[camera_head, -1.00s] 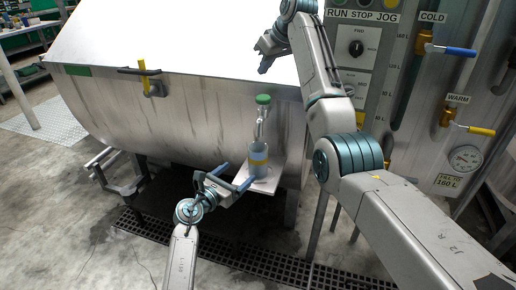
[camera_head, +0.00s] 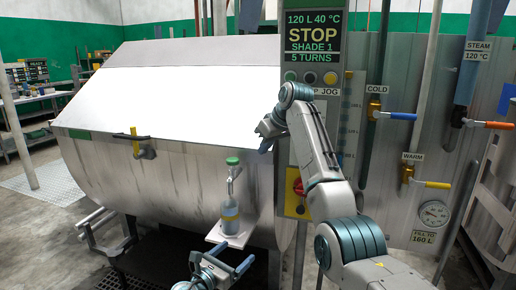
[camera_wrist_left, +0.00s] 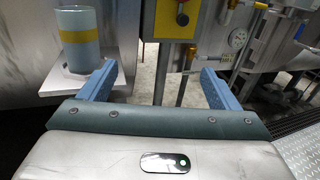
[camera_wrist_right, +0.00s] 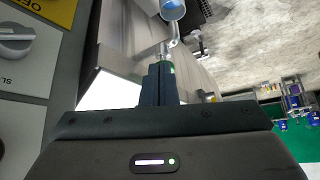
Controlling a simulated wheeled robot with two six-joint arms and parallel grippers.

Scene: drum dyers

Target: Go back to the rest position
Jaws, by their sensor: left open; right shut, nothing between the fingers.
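My left gripper (camera_head: 236,262) is open and empty, low in the head view, just in front of a small white shelf (camera_head: 215,238) on the drum. Its spread blue fingers (camera_wrist_left: 160,88) show in the left wrist view with nothing between them. A blue cup with a yellow band (camera_head: 230,219) stands upright on the shelf under a green-capped tap (camera_head: 233,165). The cup (camera_wrist_left: 77,40) also shows at the upper left of the left wrist view. My right gripper (camera_head: 264,140) is shut and empty beside the control panel, in front of the drum; its closed fingers (camera_wrist_right: 160,84) show in the right wrist view.
The steel drum (camera_head: 150,190) fills the left and middle. The panel display (camera_head: 313,37) reads STOP, SHADE 1, 5 TURNS. Cold (camera_head: 378,112) and warm (camera_head: 410,176) valves and a gauge (camera_head: 433,213) are at right. Open floor lies at the far left.

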